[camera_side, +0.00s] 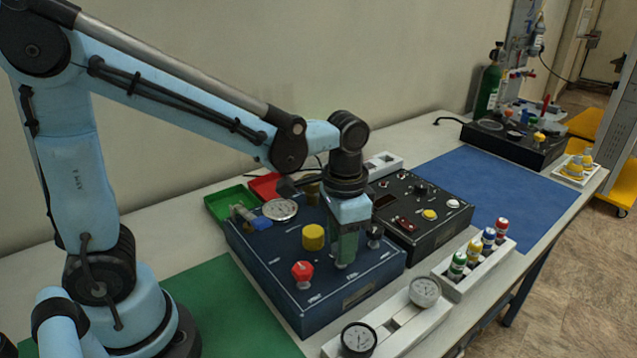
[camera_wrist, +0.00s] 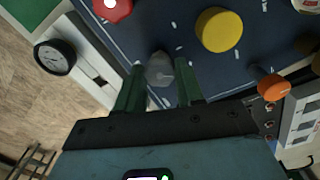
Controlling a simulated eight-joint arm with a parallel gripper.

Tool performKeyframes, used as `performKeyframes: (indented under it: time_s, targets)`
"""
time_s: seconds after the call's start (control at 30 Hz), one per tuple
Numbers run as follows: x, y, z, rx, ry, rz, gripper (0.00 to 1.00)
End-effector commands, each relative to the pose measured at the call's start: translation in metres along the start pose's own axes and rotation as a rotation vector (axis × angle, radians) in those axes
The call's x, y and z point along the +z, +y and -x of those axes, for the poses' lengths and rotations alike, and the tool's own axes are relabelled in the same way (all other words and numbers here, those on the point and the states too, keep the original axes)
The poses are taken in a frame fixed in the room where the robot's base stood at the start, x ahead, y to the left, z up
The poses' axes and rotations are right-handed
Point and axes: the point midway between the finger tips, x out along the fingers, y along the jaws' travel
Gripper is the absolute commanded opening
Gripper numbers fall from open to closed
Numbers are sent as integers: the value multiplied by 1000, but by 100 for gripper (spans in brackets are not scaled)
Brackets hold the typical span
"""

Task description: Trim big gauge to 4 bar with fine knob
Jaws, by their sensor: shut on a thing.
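The dark blue panel (camera_side: 262,262) lies on the bench under my arm. A big round white-faced gauge (camera_side: 280,209) is at its back left; its reading is too small to tell. My gripper (camera_side: 344,258) points down at the panel's front right. In the wrist view, my gripper (camera_wrist: 160,70) has its green fingers on either side of a small grey knob (camera_wrist: 160,72) and is shut on it. In the side view the fingers mostly hide this knob.
A yellow knob (camera_side: 313,237) and a red knob (camera_side: 302,271) stand left of my gripper. An orange knob (camera_wrist: 271,87) shows in the wrist view. White racks with loose gauges (camera_side: 425,291) and colored bottles (camera_side: 473,250) lie in front. A black panel (camera_side: 425,212) is behind right.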

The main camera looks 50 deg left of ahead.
Motion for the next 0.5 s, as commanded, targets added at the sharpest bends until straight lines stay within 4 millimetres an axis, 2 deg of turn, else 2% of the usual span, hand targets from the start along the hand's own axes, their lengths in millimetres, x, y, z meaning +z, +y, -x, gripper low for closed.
performKeyframes:
  time_s: [0.2,0.5]
  targets:
    - [0,0,0,0,0,164,6]
    - [0,0,0,0,0,197,6]
